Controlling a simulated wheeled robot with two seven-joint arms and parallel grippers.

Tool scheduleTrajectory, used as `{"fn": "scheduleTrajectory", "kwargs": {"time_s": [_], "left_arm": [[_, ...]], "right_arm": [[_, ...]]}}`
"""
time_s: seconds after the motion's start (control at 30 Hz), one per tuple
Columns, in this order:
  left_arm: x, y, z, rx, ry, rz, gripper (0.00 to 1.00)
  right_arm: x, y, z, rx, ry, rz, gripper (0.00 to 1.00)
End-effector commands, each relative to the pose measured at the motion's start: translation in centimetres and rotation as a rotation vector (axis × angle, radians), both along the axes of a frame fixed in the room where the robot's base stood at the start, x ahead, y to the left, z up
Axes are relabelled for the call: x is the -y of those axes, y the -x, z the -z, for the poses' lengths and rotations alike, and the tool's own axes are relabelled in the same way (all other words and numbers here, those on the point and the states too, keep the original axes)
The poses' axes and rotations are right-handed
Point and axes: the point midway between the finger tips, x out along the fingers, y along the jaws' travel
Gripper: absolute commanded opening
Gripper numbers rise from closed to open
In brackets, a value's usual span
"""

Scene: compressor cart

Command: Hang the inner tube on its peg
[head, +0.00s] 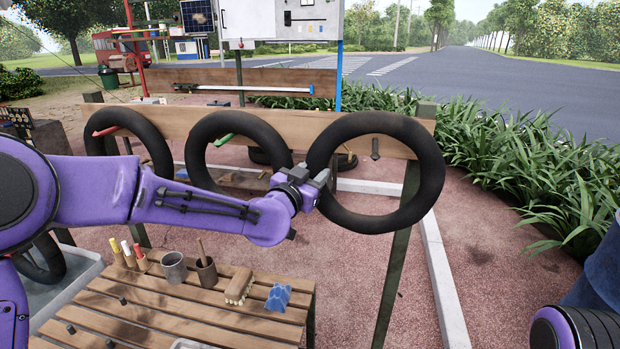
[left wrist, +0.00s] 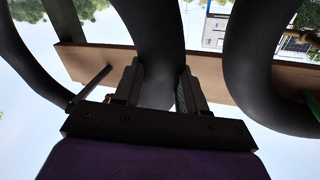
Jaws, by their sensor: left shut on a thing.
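The held inner tube (head: 428,180) is a black ring in front of the right end of the wooden rack board (head: 285,128). My left gripper (head: 322,184) is shut on its left side; the left wrist view shows the tube (left wrist: 158,35) between the fingers (left wrist: 160,92). A dark peg (head: 375,148) shows through the ring's opening, and a dark peg (left wrist: 94,82) also shows in the left wrist view. I cannot tell whether the tube's upper part rests on the peg. My right gripper is not in view.
Two other tubes hang on the board, at a red peg (head: 106,131) and a green peg (head: 224,139). A slatted bench (head: 130,310) below holds a brush (head: 239,287), a blue cloth (head: 278,297) and cups. Plants (head: 500,150) border the right side.

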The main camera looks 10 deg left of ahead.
Motion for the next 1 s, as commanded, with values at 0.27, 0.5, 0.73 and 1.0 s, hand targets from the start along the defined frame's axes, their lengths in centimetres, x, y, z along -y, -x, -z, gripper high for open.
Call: {"fn": "scheduleTrajectory", "kwargs": {"time_s": [0.27, 0.5, 0.73, 1.0], "left_arm": [[-0.1, -2.7, 0.1, 0.001, 0.002, -0.002, 0.0], [-0.1, -4.9, 0.3, 0.001, 0.002, -0.002, 0.0], [0.0, -4.7, 2.1, 0.002, 0.002, -0.001, 0.0], [0.0, -4.7, 2.3, 0.002, 0.002, -0.001, 0.0]], "right_arm": [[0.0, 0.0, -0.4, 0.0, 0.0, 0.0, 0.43], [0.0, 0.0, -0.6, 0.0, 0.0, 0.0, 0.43], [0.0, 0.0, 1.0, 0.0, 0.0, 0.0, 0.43], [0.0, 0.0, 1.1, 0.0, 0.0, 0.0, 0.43]]}}
